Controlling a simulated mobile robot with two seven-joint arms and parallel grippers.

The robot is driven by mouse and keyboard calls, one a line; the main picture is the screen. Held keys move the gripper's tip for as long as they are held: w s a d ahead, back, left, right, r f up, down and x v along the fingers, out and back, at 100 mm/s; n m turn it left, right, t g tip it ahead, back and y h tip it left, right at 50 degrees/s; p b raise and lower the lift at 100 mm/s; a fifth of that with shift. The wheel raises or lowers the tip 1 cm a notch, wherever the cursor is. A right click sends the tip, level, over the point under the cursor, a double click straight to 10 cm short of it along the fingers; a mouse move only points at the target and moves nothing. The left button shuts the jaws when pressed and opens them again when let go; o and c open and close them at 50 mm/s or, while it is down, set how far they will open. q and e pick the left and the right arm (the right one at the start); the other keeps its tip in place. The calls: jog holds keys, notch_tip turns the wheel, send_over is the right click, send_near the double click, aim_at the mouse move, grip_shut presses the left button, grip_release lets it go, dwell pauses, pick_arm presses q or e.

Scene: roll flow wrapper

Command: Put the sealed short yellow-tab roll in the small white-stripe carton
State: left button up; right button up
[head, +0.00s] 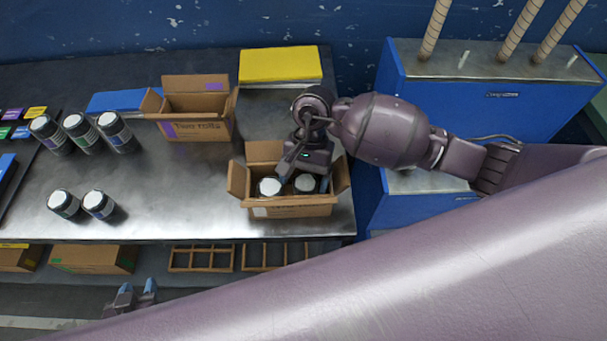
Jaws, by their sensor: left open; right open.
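An open cardboard carton (292,211) with a small white mark on its front stands near the table's right front corner. Two dark rolls with white tops, a left one (269,188) and a right one (305,184), are inside it. No yellow tab can be made out on either. My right gripper (303,174) is open and points down into this carton, just above the rolls; its body hides the carton's back part. My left gripper (137,291) is open and empty, low at the bottom left in front of the table, partly hidden by my arm.
A second open carton (197,120), marked "Two rolls", stands behind. Several dark white-topped rolls stand at left, including a front pair (81,205). A yellow block (280,65) lies at the back. A blue machine (485,105) with upright rods is at right. The table's middle is clear.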

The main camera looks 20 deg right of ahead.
jog(key=shift+r, duration=0.1)
jog(key=shift+r+p, duration=0.75)
jog(key=shift+p, duration=0.05)
jog(key=b+v, duration=0.1)
jog(key=v, duration=1.1)
jog(key=shift+b, duration=0.3)
